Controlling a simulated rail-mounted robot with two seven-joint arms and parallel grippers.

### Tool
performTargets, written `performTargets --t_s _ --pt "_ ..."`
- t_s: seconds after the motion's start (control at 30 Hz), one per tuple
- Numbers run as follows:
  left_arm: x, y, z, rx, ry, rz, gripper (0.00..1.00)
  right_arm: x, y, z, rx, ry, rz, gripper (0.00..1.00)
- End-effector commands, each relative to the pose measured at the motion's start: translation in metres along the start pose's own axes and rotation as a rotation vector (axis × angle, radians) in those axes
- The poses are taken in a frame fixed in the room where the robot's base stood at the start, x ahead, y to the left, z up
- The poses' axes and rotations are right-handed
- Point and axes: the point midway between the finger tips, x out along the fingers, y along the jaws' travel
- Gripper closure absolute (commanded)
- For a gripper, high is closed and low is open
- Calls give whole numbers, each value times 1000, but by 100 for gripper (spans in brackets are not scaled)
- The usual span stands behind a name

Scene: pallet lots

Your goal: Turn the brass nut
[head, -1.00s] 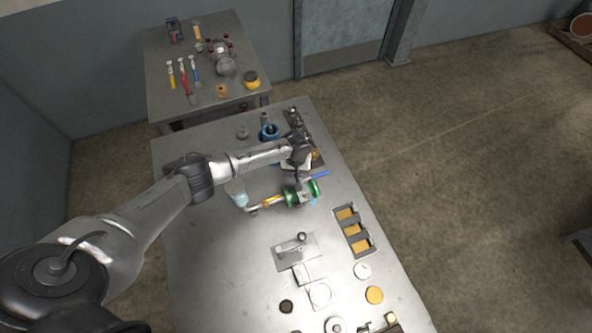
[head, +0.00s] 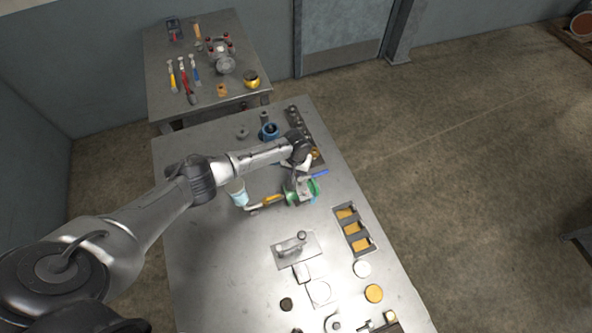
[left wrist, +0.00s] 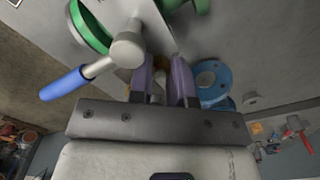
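My left gripper (head: 299,187) reaches down over a green-and-grey fixture (head: 312,190) with a blue-handled lever (head: 318,174). In the left wrist view, the two purple-grey fingers (left wrist: 164,72) stand close together with a narrow gap. Their tips are up against or just in front of the fixture's grey body, and what is between the tips is hidden. The blue handle (left wrist: 64,84) and the green part (left wrist: 90,28) lie left of the fingers. I cannot make out a brass nut for certain in either view. My right gripper is not in view.
A blue ring-shaped part (head: 269,131) stands behind. A tray with yellow pockets (head: 352,231) and a metal plate with a handle (head: 296,248) lie nearer. A tool table (head: 160,98) stands beyond.

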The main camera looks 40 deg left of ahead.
Motion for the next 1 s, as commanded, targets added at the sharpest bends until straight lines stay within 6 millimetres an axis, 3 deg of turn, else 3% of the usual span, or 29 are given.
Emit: performTargets --t_s 0.27,0.57,0.73,1.0 --pt "0 0 0 0 0 1 56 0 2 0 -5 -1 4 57" --pt "-5 0 0 -1 1 0 56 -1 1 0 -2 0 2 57" --pt "-27 0 0 1 2 1 56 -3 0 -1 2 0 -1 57" --pt "-81 0 -1 2 4 2 56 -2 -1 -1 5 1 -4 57"
